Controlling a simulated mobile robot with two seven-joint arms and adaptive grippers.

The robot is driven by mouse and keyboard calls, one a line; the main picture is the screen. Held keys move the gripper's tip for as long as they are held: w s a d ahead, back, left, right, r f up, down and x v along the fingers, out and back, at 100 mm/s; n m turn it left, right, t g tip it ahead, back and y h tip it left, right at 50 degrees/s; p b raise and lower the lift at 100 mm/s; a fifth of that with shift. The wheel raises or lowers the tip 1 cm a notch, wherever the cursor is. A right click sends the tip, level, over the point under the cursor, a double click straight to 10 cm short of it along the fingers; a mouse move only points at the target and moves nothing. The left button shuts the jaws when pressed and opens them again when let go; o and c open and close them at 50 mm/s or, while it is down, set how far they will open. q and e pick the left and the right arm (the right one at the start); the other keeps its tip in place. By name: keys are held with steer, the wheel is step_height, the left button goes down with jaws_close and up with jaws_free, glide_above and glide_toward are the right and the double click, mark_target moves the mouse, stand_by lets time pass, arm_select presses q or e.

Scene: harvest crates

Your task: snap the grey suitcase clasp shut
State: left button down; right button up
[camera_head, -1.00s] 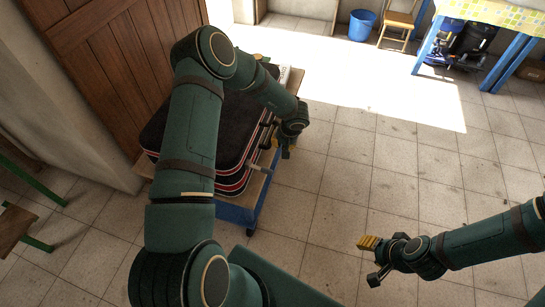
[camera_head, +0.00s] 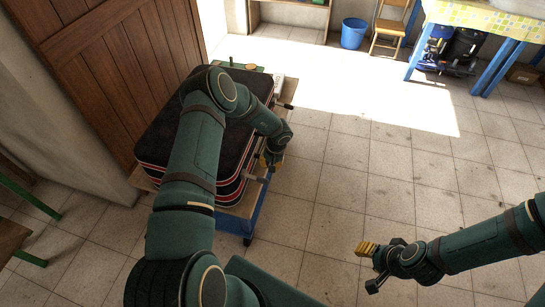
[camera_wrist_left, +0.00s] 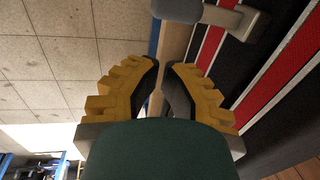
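The black suitcase (camera_head: 165,135) with red and white edging lies on a wooden-topped stand. A grey clasp (camera_head: 254,178) sticks out from its right side at the near end. It also shows as a grey lever with a lighter bracket (camera_wrist_left: 240,18) at the top of the left wrist view, standing out from the striped side. My left gripper (camera_head: 269,161) is beside that side, just beyond the clasp; its yellow fingers (camera_wrist_left: 161,68) have a narrow empty gap and look apart from the clasp.
A second protruding fitting (camera_head: 284,105) is farther along the suitcase side. The stand has a blue frame (camera_head: 240,222). A wooden door (camera_head: 100,75) is close behind at left. Open tiled floor (camera_head: 330,180) lies to the right.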

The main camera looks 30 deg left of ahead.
mark_target(257, 178)
arm_select(q)
steer(key=shift+s+d+f, duration=0.1)
steer(key=shift+s+f, duration=0.95)
steer(key=shift+s, duration=0.25)
